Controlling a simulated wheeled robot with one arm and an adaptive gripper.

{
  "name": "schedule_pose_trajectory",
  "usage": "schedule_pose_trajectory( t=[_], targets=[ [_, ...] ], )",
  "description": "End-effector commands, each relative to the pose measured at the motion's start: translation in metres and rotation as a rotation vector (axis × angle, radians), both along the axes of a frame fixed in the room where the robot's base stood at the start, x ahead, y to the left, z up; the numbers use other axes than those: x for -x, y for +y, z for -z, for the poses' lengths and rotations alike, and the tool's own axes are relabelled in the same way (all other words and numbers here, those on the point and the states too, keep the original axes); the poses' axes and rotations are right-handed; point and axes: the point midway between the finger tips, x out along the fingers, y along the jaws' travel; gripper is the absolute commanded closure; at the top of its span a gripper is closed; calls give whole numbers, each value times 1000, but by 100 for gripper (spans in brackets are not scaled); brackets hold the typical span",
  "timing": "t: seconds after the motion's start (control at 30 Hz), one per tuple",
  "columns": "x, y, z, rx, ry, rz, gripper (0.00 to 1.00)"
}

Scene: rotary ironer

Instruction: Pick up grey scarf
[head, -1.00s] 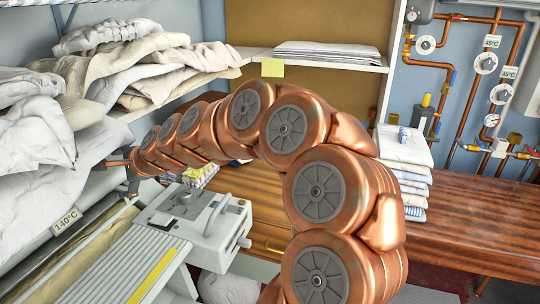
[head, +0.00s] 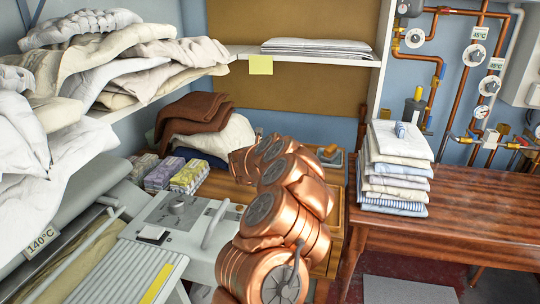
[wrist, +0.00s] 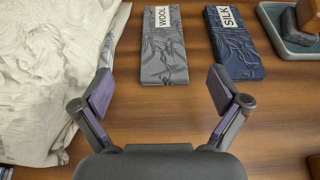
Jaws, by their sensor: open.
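In the wrist view a flat grey piece (wrist: 165,62) with wavy lines and a WOOL label lies on the wooden top, ahead of my gripper. It is the only plainly grey textile-like piece there; I cannot tell for sure whether it is the grey scarf. My gripper (wrist: 160,88) is open and empty, its fingers spread to either side below the near end of that piece. In the head view my arm reaches over the wooden counter (head: 225,183) and hides the gripper. I cannot make out the grey piece there.
A dark blue SILK piece (wrist: 238,48) lies right of the grey one, with a tray (wrist: 298,38) beyond. A pale crumpled cloth (wrist: 50,75) lies at left. In the head view, brown cloth (head: 192,115), packets (head: 190,176) and the ironer (head: 180,225) are near my arm.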

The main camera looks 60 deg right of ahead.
Motion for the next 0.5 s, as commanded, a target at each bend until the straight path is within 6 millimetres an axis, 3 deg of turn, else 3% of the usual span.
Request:
schedule_pose_trajectory(
  t=[0.5],
  targets=[
    [-8, -22, 11, 2, 3, -5, 2]
  ],
)
